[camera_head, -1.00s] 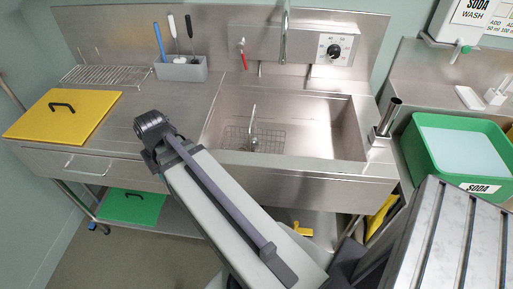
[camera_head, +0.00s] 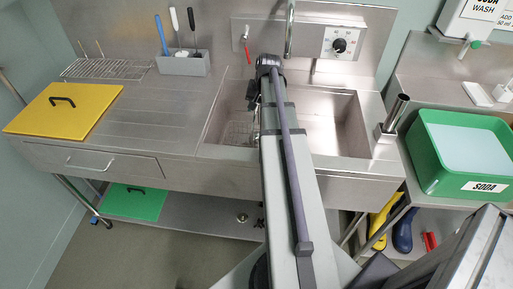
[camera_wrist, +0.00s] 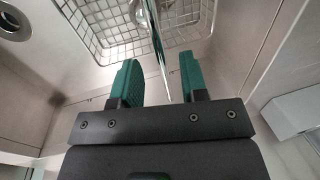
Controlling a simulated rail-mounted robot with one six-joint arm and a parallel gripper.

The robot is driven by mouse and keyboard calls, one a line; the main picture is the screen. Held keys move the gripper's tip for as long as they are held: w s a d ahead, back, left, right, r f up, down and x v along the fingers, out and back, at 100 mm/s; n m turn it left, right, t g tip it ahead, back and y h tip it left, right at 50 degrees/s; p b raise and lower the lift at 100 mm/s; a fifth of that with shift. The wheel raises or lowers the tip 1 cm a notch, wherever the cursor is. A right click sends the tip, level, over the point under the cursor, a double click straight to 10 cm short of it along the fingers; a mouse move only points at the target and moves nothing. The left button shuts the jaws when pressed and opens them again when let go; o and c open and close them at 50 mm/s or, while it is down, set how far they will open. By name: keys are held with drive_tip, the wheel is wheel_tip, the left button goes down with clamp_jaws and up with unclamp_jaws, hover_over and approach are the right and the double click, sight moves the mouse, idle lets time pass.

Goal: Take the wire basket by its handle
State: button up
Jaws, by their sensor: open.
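The wire basket (camera_head: 238,132) sits in the left part of the steel sink, partly hidden behind my arm. In the wrist view its wire mesh (camera_wrist: 101,22) fills the top of the picture. Its upright handle (camera_wrist: 157,42) is a thin metal rod that runs down the picture between my fingers. My gripper (camera_wrist: 160,62) has two green fingers, apart, one on each side of the rod in the picture. I see no finger touching the rod, and the depth between them is hard to tell.
The sink (camera_head: 340,125) has a tap (camera_head: 290,30) behind it and a steel tube (camera_head: 394,115) at its right rim. A drain hole (camera_wrist: 14,22) shows in the wrist view. A grey holder with brushes (camera_head: 183,64), a yellow board (camera_head: 62,110) and a green tub (camera_head: 425,165) stand around.

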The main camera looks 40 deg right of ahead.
drive_tip(key=f+b, duration=0.2)
drive_tip(key=f, duration=0.1)
drive_tip(key=f+b, duration=0.1)
drive_tip(key=shift+w+a+f, duration=0.3)
drive_tip(key=shift+w+a, duration=0.1)
drive_tip(key=shift+r, duration=0.25)
clamp_jaws()
